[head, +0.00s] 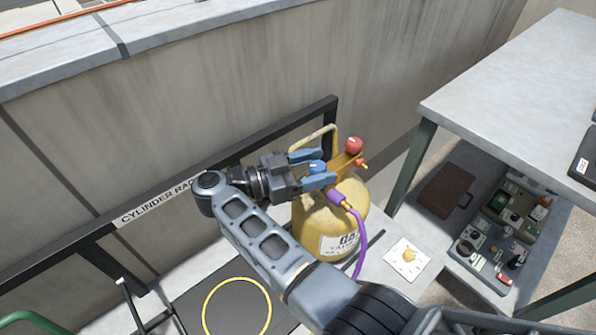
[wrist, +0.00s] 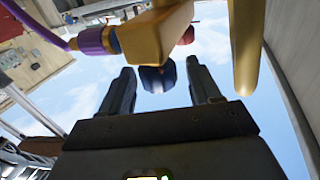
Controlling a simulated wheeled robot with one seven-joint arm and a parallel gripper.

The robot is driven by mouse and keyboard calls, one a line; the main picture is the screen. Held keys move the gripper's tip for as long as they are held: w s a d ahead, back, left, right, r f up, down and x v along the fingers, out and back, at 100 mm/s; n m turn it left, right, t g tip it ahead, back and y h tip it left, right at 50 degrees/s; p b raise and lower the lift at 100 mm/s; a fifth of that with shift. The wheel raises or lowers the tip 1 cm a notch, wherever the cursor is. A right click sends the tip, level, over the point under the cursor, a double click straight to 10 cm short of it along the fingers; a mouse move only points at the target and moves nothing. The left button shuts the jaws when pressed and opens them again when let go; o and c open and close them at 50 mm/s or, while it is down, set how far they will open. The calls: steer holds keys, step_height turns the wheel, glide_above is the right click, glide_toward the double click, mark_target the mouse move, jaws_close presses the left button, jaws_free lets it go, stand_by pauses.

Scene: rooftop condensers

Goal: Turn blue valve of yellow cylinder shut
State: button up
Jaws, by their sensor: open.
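The yellow cylinder (head: 322,222) stands against the rack on the wall, with a printed label on its front. Its blue valve (head: 317,167) sits on the brass manifold at the top; a red valve (head: 353,145) sits farther right. My gripper (head: 327,165) is open, coming in from the left with one finger on each side of the blue valve. In the wrist view the dark blue valve (wrist: 157,78) shows between the two spread fingers, with visible gaps on both sides. The manifold (wrist: 155,32) lies just beyond it. A purple hose (head: 357,225) runs down from the manifold.
The cylinder's handle bar (wrist: 246,45) rises close to one finger. The black cylinder rack (head: 250,150) runs along the wall behind. A grey table (head: 520,80) stands right, with cases on its lower shelf (head: 470,272). A white plate with a yellow part (head: 408,256) lies right of the cylinder.

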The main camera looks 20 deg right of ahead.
steer(key=shift+w+a+b, duration=0.15)
steer(key=shift+a+b, duration=0.45)
steer(key=shift+a, duration=2.25)
steer(key=shift+f, duration=0.1)
